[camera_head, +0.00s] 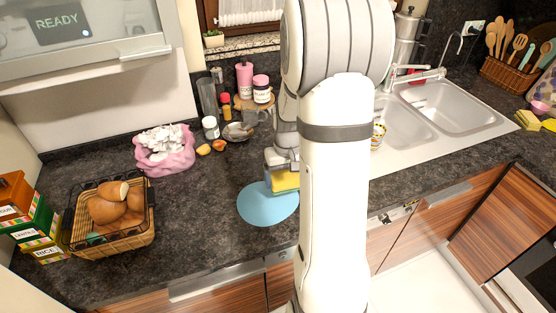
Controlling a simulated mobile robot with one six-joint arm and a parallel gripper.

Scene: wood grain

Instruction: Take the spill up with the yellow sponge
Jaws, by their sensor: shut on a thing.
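A light blue spill (264,207) lies as a flat round patch on the dark countertop, near its front edge. A yellow sponge (285,181) is held in my gripper (281,166), over the upper right part of the spill. I cannot tell whether the sponge touches the counter. My white arm covers the right side of the gripper and the area just right of the spill.
A bread basket (147,229) and a pink bag (166,163) stand to the left. Behind are jars, a small dish (238,132) and bottles. A sink (449,106) is at the right. The counter left of the spill is clear.

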